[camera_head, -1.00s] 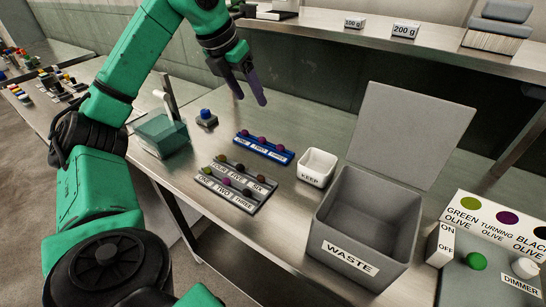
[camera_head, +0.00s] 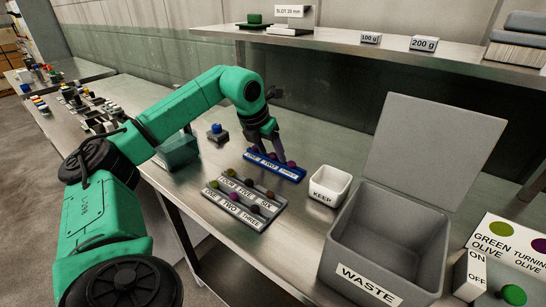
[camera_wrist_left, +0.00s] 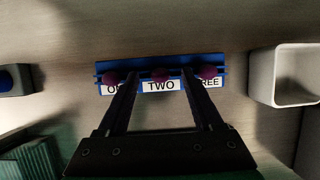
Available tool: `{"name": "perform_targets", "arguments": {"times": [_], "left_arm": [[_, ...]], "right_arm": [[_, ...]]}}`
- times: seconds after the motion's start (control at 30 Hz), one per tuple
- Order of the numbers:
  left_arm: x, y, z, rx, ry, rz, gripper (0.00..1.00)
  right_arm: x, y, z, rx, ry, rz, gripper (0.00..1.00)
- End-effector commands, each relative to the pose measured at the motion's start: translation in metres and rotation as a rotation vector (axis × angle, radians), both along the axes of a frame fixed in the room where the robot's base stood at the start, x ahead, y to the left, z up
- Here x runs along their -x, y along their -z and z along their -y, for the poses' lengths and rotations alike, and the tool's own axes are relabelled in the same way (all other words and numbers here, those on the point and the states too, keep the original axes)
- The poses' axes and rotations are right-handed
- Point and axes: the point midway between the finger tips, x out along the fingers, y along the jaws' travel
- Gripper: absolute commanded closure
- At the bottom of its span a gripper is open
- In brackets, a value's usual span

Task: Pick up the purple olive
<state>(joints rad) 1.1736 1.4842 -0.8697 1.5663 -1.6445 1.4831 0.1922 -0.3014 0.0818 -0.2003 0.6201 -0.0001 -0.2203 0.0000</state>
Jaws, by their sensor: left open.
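A blue rack (camera_head: 298,176) carries three purple olives in a row over the labels ONE, TWO and THREE. In the left wrist view the middle olive (camera_wrist_left: 160,75) sits above label TWO, with one olive (camera_wrist_left: 110,79) on its left and another (camera_wrist_left: 208,72) on its right. My left gripper (camera_head: 265,148) is over this rack, pointing down. In the left wrist view its open fingers (camera_wrist_left: 162,78) lie on either side of the middle olive, apart from it in the picture. The height gap is hard to judge. My right gripper is not in view.
A grey rack (camera_head: 240,215) with several olives is nearer the front. A white KEEP box (camera_head: 330,184) and a large grey WASTE bin (camera_head: 388,238) with raised lid stand right. A blue-button block (camera_head: 217,133) and a green container (camera_head: 178,152) are left.

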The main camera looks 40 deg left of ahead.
Motion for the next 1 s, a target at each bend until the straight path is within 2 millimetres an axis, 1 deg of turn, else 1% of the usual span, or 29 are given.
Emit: {"name": "perform_targets", "arguments": {"times": [0.1,0.17,0.2,0.23,0.27,0.63,0.77,0.87,0.97,1.0], "left_arm": [[0.0,0.0,0.0,0.0,0.0,0.0,0.32],[0.0,0.0,0.0,0.0,0.0,0.0,0.55],[0.0,0.0,0.0,0.0,0.001,0.0,0.71],[0.0,0.0,0.0,0.0,0.001,0.0,0.82],[0.0,0.0,0.0,0.0,0.001,0.0,0.87],[0.0,-0.002,0.0,0.0,0.001,0.0,0.87],[-0.001,-0.012,0.0,0.0,0.001,0.003,0.87],[-0.001,-0.03,0.0,0.001,0.001,0.005,0.87],[-0.002,-0.06,0.001,0.002,0.002,0.007,0.87],[-0.002,-0.076,0.001,0.004,0.003,0.008,0.87]], "right_arm": [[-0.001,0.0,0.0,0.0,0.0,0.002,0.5],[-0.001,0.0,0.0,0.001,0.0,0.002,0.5],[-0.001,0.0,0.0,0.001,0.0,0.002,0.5],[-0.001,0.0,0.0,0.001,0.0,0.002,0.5],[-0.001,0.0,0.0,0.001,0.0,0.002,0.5],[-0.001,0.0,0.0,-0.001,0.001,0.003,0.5],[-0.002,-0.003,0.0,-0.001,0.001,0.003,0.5],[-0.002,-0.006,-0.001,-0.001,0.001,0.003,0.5],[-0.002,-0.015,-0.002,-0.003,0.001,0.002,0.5],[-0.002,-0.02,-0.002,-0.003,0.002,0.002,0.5]]}}
